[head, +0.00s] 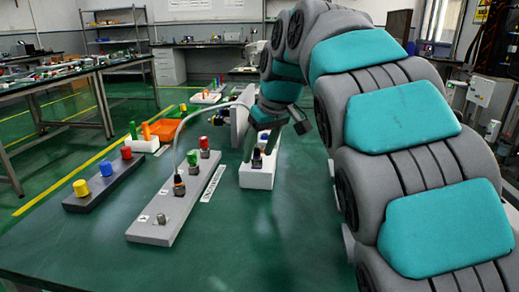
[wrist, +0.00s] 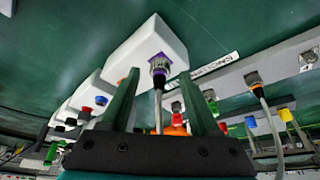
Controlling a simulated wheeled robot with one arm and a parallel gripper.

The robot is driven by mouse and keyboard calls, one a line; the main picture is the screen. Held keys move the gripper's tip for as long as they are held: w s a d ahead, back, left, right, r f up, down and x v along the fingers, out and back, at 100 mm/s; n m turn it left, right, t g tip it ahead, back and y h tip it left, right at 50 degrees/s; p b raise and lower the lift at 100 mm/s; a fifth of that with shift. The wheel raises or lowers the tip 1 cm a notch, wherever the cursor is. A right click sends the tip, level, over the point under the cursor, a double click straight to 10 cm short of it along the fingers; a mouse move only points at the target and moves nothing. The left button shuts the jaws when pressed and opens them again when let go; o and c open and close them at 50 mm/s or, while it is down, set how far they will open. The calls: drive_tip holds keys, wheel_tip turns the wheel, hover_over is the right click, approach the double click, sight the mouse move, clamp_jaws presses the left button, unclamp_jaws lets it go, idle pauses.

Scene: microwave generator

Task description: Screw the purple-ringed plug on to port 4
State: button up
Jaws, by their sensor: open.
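The purple-ringed plug (wrist: 159,66) sits on the end of a white block (wrist: 140,47), with its cable running from it toward the camera. In the head view the white block (head: 257,178) stands on the green table under my gripper (head: 261,143). My gripper (wrist: 160,76) is open, its two green fingers on either side of the plug and cable, apart from the plug. Its depth relative to the plug is hard to judge. Port 4, marked by a "4" label (wrist: 309,58), lies at the right edge of the wrist view. A bare threaded port (head: 160,218) shows at the near end of the grey strip (head: 150,233).
An orange-ringed plug (head: 179,186) with an arching cable stands on the strip, beside green (head: 204,143) and red (head: 192,158) caps. A dark strip (head: 105,184) with coloured caps lies left.

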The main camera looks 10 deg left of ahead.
drive_tip(key=shift+c, duration=0.2)
clamp_jaws()
idle(0.4)
